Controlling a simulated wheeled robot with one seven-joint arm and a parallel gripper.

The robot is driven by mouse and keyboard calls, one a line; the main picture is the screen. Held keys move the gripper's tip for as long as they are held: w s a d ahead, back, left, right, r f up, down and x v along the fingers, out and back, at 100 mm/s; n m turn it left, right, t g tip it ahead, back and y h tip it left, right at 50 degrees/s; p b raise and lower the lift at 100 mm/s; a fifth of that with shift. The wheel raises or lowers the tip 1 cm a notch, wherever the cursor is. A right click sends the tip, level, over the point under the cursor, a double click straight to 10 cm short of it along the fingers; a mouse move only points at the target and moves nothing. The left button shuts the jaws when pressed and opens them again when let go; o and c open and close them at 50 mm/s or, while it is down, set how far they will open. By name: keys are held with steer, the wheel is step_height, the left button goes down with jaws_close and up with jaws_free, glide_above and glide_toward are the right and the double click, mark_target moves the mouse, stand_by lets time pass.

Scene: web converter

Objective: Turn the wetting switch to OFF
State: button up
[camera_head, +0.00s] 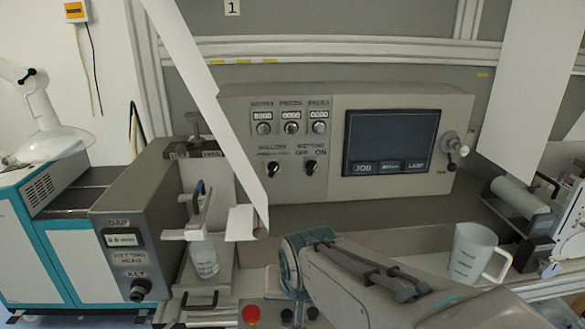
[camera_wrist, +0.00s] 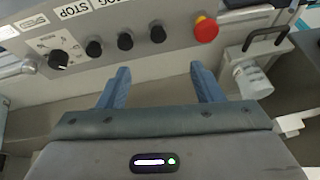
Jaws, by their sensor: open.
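The wetting switch (camera_head: 311,167) is a black knob on the upright grey control panel in the head view, below the words WETTING, OFF and ON. It is too small to tell which word it points to. My gripper (camera_wrist: 161,83) is open and empty in the wrist view, its two blue fingers spread apart. In the head view my arm reaches in from the lower right and ends below the control panel, well apart from the switch; the fingers are hidden there. I cannot make out the wetting switch in the wrist view.
A similar roller knob (camera_head: 273,168) sits just left of the switch. A screen (camera_head: 390,142) is to its right. A slanted white web (camera_head: 215,100) hangs left of the knobs. A clear jug (camera_head: 474,253) stands at right. A red button (camera_wrist: 205,29) is on the lower panel.

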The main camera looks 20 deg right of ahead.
steer(key=w+d+r+m+t+h, duration=0.2)
steer(key=w+d+m+t, duration=0.35)
steer(key=w+m, duration=0.4)
steer(key=m+t+h+p, duration=0.2)
steer(key=m+t, duration=0.5)
steer(key=m, duration=0.7)
glide_toward(312, 170)
steer(key=shift+n, duration=0.25)
steer(key=p+x, duration=0.2)
steer(key=x, duration=0.7)
steer(key=shift+w, duration=0.1)
